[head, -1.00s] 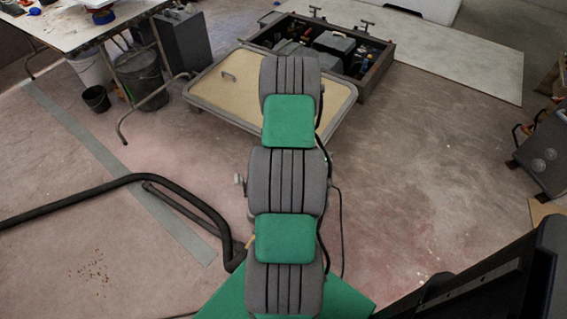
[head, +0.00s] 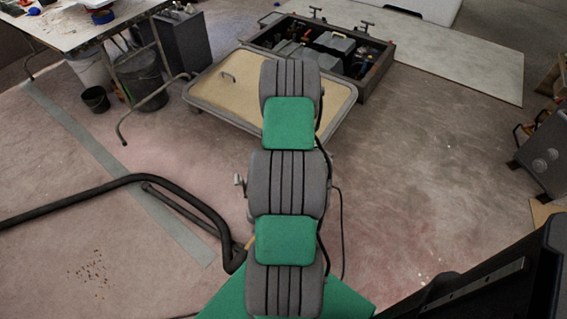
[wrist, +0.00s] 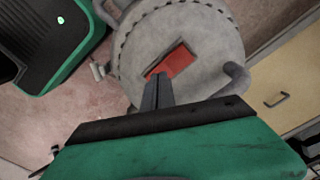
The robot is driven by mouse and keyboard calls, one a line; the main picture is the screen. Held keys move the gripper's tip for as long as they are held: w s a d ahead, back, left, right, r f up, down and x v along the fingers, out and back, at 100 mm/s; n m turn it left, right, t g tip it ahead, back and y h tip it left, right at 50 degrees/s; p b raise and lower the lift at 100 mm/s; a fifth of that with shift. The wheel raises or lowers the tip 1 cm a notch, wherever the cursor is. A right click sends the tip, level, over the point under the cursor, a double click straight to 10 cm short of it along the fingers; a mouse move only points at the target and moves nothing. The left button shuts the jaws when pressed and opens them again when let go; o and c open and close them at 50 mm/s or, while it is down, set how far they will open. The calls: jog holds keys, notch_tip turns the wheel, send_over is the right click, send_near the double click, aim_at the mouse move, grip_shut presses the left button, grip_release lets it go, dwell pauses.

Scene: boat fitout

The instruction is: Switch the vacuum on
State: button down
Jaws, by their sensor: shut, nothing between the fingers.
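The vacuum's round grey lid (wrist: 135,60) fills the upper middle of the wrist view. A red switch (wrist: 180,59) sits in a dark rectangular recess in the lid. My gripper (wrist: 158,78) is shut and empty, with its fingertips at the lower left end of the red switch in the picture. I cannot tell whether they touch it. In the head view my arm hides the gripper, the switch and most of the vacuum. The vacuum's black hose (head: 135,180) runs off to the left on the floor.
A tan hatch panel with a handle (head: 225,78) lies beyond my arm, in front of an open compartment (head: 385,70). A table (head: 70,25) with buckets under it stands at the upper left. A grey machine (head: 545,160) is at the right. Floor between is clear.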

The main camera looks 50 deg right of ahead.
notch_tip(320, 180, up, 7)
jog(key=p, duration=0.4)
dwell(0.4)
